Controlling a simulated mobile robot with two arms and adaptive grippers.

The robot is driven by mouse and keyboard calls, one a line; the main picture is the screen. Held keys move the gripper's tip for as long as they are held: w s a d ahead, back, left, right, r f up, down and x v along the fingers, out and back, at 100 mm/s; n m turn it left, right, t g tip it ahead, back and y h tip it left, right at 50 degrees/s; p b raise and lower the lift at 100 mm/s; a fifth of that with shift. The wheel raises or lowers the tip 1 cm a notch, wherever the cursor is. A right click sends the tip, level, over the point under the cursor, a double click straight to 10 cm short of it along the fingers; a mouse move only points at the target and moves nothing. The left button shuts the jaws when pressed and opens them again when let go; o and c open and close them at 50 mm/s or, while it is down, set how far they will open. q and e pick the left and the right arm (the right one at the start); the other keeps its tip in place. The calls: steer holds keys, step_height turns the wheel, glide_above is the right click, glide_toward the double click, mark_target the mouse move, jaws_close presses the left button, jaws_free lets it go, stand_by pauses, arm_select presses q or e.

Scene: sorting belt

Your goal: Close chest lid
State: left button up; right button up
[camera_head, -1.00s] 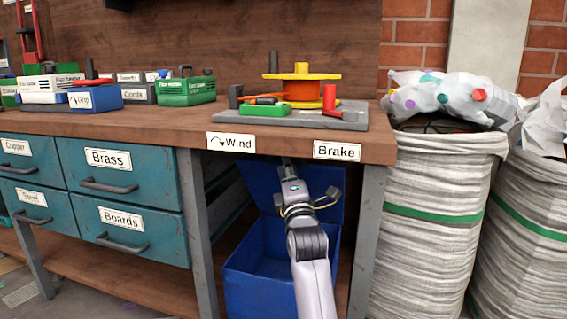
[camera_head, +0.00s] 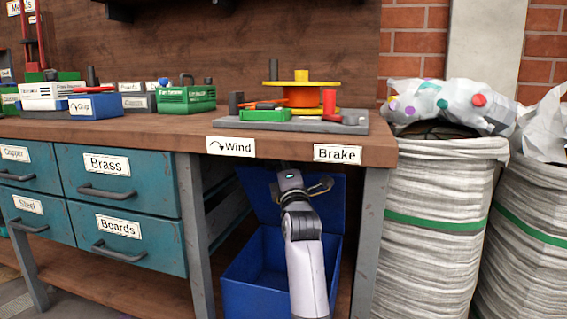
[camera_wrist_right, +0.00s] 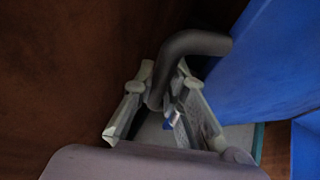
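The blue chest (camera_head: 236,280) stands under the workbench. Its lid (camera_head: 322,215) is raised and leans back, and the inside is open to view. My right arm reaches in over the chest, with the right gripper (camera_head: 287,168) in front of the lid, just under the bench edge. In the right wrist view the two fingers of the right gripper (camera_wrist_right: 164,72) lie on either side of a dark bent handle (camera_wrist_right: 195,43). I cannot tell whether they press on it. A blue panel (camera_wrist_right: 265,65) is to its right. My left gripper is not in view.
The bench top (camera_head: 300,142) hangs close above my right gripper. Grey bench legs (camera_head: 368,245) stand on both sides of the chest. Teal drawers (camera_head: 125,195) are at the left and white sacks (camera_head: 440,240) at the right.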

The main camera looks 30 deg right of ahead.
jaws_close()
steer(key=shift+a+f, duration=0.1)
stand_by(0.3)
